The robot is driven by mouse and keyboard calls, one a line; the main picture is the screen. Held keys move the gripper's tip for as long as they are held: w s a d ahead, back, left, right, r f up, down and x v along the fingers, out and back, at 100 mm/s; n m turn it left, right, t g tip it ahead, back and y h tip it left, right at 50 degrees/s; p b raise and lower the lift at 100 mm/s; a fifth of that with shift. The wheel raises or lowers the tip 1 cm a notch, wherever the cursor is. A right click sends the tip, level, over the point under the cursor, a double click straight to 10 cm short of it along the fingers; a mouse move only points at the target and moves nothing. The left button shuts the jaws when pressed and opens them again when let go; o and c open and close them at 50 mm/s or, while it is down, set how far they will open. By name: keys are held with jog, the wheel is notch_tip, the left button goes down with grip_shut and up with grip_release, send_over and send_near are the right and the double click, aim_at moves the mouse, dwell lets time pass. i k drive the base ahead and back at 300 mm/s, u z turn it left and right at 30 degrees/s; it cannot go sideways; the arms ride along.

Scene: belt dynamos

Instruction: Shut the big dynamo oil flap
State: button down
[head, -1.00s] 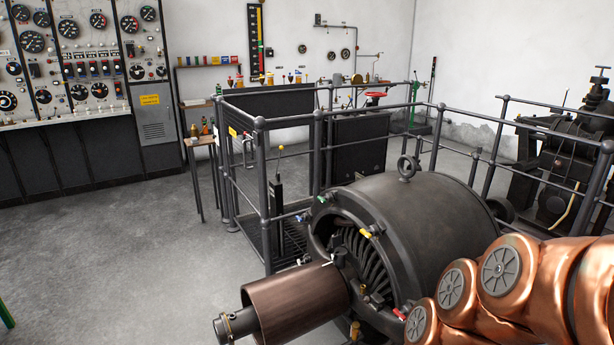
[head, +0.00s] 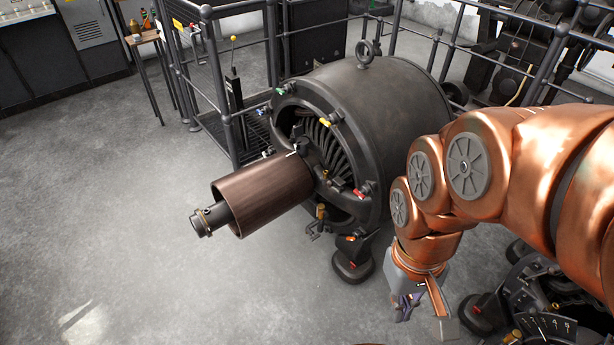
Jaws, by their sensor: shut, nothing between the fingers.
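The big dynamo (head: 395,105) is a dark, drum-shaped machine in the middle of the head view. Its front ring (head: 290,95) carries small coloured tabs, and a brown copper cylinder (head: 262,192) sticks out toward the lower left. Small brass and red fittings show below the ring, near a dark pedestal (head: 352,262). I cannot pick out the oil flap or tell its state. My gripper (head: 408,308) hangs to the lower right of the dynamo, pointing down, shut and empty. It is apart from the dynamo's front fittings.
Dark railings (head: 240,135) stand behind and left of the dynamo. Another machine with a numbered dial (head: 545,328) is at the lower right, close to my gripper. A small wooden table (head: 145,40) stands at the upper left. The grey floor at the left is clear.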

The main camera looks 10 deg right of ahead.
aim_at(298, 132)
jog(key=u, duration=1.45)
jog(key=i, duration=4.05)
jog(key=z, duration=3.95)
